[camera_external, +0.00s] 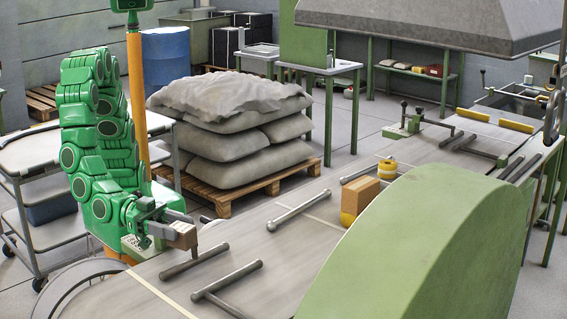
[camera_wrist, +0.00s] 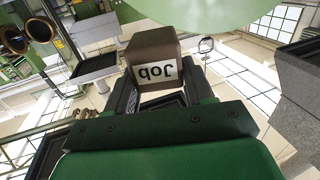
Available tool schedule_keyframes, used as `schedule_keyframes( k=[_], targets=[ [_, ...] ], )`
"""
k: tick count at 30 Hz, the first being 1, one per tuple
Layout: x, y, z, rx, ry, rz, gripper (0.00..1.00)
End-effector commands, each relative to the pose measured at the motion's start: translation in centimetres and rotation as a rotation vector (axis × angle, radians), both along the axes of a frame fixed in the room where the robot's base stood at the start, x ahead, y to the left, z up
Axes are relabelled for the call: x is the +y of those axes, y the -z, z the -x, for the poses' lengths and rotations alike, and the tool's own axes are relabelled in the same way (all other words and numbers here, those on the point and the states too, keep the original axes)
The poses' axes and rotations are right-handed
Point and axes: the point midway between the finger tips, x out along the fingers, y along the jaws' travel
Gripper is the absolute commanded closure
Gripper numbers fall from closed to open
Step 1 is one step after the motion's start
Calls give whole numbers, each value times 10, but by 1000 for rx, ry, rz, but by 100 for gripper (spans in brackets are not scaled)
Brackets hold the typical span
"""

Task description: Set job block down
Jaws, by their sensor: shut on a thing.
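The job block is a brown block (camera_external: 183,236) at the end of my green arm in the external view. In the wrist view the block (camera_wrist: 150,50) carries a white label reading "Job", upside down. My gripper (camera_external: 163,233) is shut on the block, with dark fingers on both sides of it in the wrist view (camera_wrist: 155,92). The block is at the left end of the long grey table (camera_external: 240,235), close to its surface. I cannot tell whether it touches the table.
Metal bars with knobbed ends (camera_external: 300,210) and (camera_external: 228,280) lie on the table near the block. A tan box (camera_external: 361,196) and a yellow-white roll (camera_external: 387,169) stand further right. A large green housing (camera_external: 430,240) hides the front right. Stacked sacks (camera_external: 235,150) stand behind.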

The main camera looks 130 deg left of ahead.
Motion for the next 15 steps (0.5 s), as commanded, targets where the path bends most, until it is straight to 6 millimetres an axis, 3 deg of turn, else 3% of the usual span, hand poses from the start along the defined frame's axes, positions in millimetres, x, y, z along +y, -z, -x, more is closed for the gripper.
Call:
schedule_keyframes(
  k=[15],
  targets=[
    [-26,26,87,1,-140,-1,95]
  ],
)
